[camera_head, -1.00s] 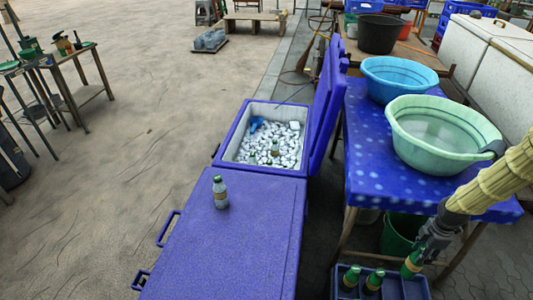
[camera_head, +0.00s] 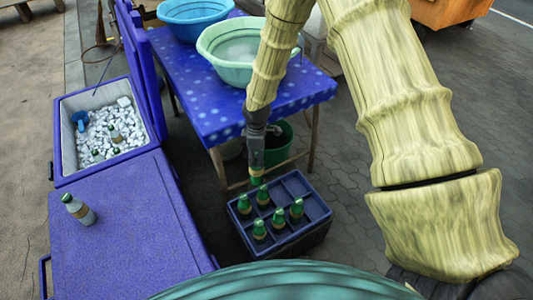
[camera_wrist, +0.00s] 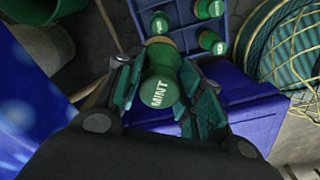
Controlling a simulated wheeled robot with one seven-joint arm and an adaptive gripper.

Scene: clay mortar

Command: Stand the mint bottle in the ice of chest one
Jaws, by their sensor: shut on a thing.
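My gripper (camera_head: 257,165) is shut on the mint bottle (camera_wrist: 160,85), whose green cap reads MINT in the wrist view. The fingers (camera_wrist: 155,100) close around its upper part from both sides. In the head view, the bottle's lower part (camera_head: 257,174) hangs below the gripper, at the back edge of the blue crate (camera_head: 315,232). I cannot tell how far it is above the crate. An open blue chest (camera_head: 62,160) full of white ice (camera_head: 105,122) stands at the left. Two green-capped bottles (camera_head: 115,134) stand in its ice. No number shows on it.
The crate holds several green bottles (camera_head: 259,230). A closed blue chest (camera_head: 125,225) bears a pale bottle (camera_head: 79,208). The blue spotted table (camera_head: 215,117) with a mint-green basin (camera_head: 228,70) and blue basin (camera_head: 195,12) stands behind my gripper. A green bucket (camera_head: 278,145) is beneath it.

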